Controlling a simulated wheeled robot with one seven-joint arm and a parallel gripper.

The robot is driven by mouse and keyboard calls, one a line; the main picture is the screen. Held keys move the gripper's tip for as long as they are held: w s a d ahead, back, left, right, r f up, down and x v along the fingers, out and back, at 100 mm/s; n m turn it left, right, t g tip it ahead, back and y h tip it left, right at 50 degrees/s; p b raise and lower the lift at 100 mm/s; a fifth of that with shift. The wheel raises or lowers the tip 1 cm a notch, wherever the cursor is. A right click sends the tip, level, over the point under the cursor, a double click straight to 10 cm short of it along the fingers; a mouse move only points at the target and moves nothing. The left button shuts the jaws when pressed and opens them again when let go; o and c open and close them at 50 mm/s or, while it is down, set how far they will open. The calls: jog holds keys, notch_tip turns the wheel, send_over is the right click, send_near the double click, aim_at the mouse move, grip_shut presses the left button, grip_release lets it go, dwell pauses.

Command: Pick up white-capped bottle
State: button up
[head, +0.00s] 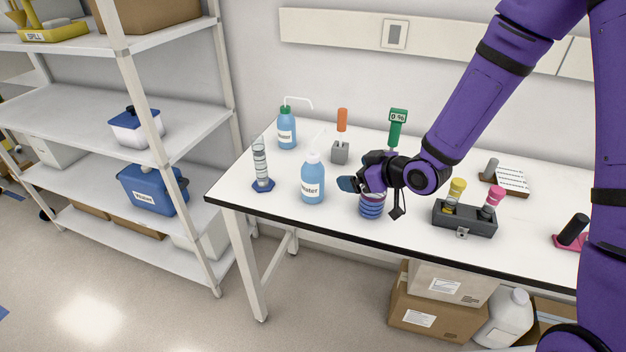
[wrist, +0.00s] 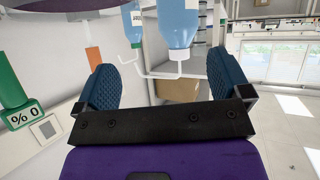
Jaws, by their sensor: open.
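The white-capped bottle (head: 312,182), blue with a label and a thin spout, stands upright near the table's front left. In the wrist view, which looks upside down, the nearer blue bottle (wrist: 179,22) hangs from the top edge between the fingers' directions. My gripper (head: 347,185) is just right of the white-capped bottle, pointing left toward it, apart from it. Its two blue padded fingers are spread with nothing held between them in the wrist view (wrist: 163,80). A green-capped blue bottle (head: 286,131) stands farther back.
A graduated cylinder (head: 261,166) stands left of the white-capped bottle. A grey block with an orange-handled tool (head: 342,120) is behind. A blue ringed object (head: 372,207) sits under my gripper. A dark rack (head: 464,220) is to the right. Shelves (head: 100,97) stand left.

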aim_at(322, 178)
jog(key=shift+y, duration=0.9)
jog(key=shift+s+a+f+x, duration=0.1)
jog(key=shift+s+f+x, duration=0.15)
jog(key=shift+x, duration=1.9)
jog(key=shift+s+a+f+x, duration=0.15)
jog(key=shift+s+x, duration=0.1)
jog(key=shift+x, duration=1.95)
jog(key=shift+s+f+x, duration=0.25)
jog(key=shift+x, duration=1.9)
jog(key=c, duration=0.7)
